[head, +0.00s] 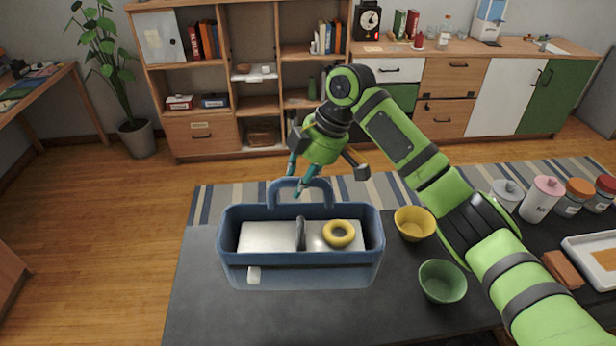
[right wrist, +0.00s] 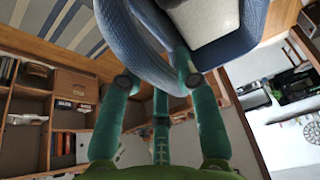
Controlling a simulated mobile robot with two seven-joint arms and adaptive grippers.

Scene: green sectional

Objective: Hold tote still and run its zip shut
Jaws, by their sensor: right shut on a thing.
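The blue tote (head: 300,275) stands upright on the dark counter, its top open. Its looped blue handle (head: 318,186) rises at the far side. My right gripper (head: 301,187) is shut on this handle from above and behind. In the right wrist view its teal fingers close around the thick blue handle (right wrist: 135,45). Inside the tote are pale metallic panels, an upright dark piece (head: 301,233) and a yellow ring (head: 339,234). A small white tab (head: 254,274) sits on the front wall; I cannot tell whether it belongs to the zip. No closed zip line is visible. My left gripper is out of view.
A yellow bowl (head: 414,223) and a green bowl (head: 442,282) stand close right of the tote. Several lidded jars and a white tray (head: 597,258) are farther right. The dark counter (head: 205,305) is clear left of the tote.

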